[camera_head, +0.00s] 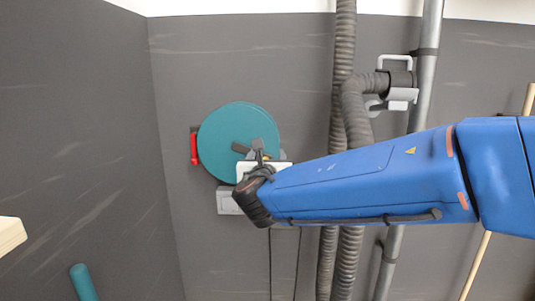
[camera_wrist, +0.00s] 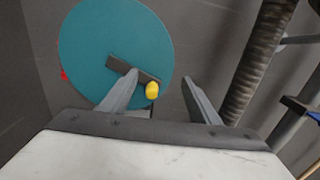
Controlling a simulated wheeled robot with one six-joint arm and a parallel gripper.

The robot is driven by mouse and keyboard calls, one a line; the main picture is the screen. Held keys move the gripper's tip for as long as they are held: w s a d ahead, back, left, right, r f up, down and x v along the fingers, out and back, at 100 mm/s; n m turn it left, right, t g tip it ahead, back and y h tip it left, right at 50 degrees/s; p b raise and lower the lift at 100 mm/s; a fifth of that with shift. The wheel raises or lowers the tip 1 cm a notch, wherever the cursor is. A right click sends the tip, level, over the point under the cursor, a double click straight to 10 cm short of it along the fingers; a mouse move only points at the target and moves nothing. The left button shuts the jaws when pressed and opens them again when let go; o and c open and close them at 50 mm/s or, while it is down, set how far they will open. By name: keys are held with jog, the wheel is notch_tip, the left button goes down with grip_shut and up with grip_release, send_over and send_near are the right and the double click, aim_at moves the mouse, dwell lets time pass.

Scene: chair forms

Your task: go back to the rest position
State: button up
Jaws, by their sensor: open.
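My gripper (camera_wrist: 160,75) is open, its two grey fingers apart with nothing held between them. In the head view it is at the end of my blue arm, in front of the lower right part of a round teal disc (camera_head: 222,140) on the grey wall. The disc also fills the upper left of the wrist view (camera_wrist: 90,45). A dark grey bar (camera_wrist: 122,66) crosses the disc, partly behind the left finger. A small yellow knob (camera_wrist: 152,90) shows between the fingers; I cannot tell whether a finger touches it.
A red piece (camera_head: 194,148) shows at the disc's left edge and a light grey box (camera_head: 227,203) below it. Ribbed dark hoses (camera_head: 343,60) and a grey pipe (camera_head: 427,50) run down the wall at right. A teal cylinder (camera_head: 83,283) is at lower left.

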jog(key=shift+s, duration=0.4)
